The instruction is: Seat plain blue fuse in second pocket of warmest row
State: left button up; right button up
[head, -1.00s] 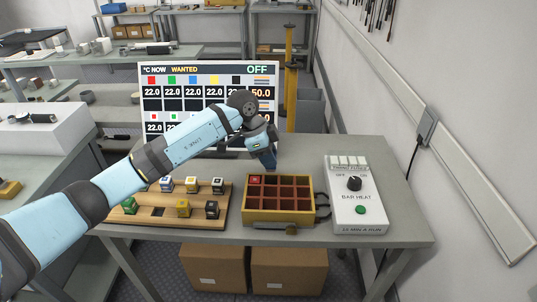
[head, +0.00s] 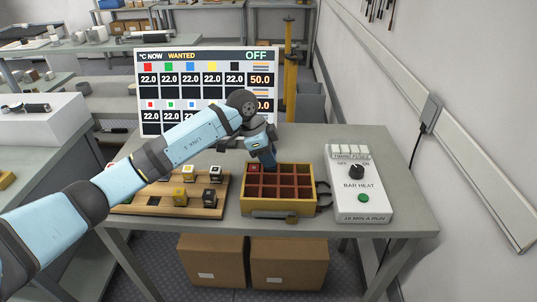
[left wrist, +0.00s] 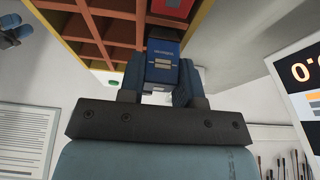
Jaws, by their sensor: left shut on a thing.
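My left gripper (head: 268,162) is shut on the blue fuse (left wrist: 163,64), which shows between the fingers in the left wrist view. In the head view the fingers hide most of the fuse. They are at the back row of the yellow box (head: 279,208), close to its second pocket from the left. I cannot tell whether the fuse's end is inside the pocket. A red fuse (head: 254,168) sits in the back-left pocket, and it also shows in the left wrist view (left wrist: 172,8). The other pockets I can see look empty.
A wooden rack (head: 218,209) left of the box holds yellow and black fuses; my arm hides part of it. A temperature display (head: 205,56) stands behind.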

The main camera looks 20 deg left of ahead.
pick_arm(q)
jog(key=shift+f, duration=0.35)
pick_arm(e)
jog(key=shift+s+d+f, duration=0.1)
jog(key=shift+s+f, duration=0.05)
jog(key=shift+f, duration=0.05)
pick_arm(q)
jog(key=shift+f, duration=0.5)
pick_arm(e)
jog(key=shift+w, duration=0.2)
pick_arm(q)
jog(key=o, duration=0.8)
jog(key=shift+o, duration=1)
jog(key=p+v, duration=1.1)
jog(key=v, duration=0.2)
jog(key=shift+a+r, duration=0.2)
jog(key=shift+r, duration=0.1)
pick_arm(e)
notch_tip(320, 180, up, 9)
jog(key=s, duration=0.1)
jog(key=shift+d+f+n, duration=0.15)
jog(key=shift+d+n, duration=0.15)
jog(key=shift+n, duration=0.1)
jog(key=shift+w+r+t, duration=0.1)
jog(key=shift+r+t, duration=0.1)
jog(key=shift+t, duration=0.1)
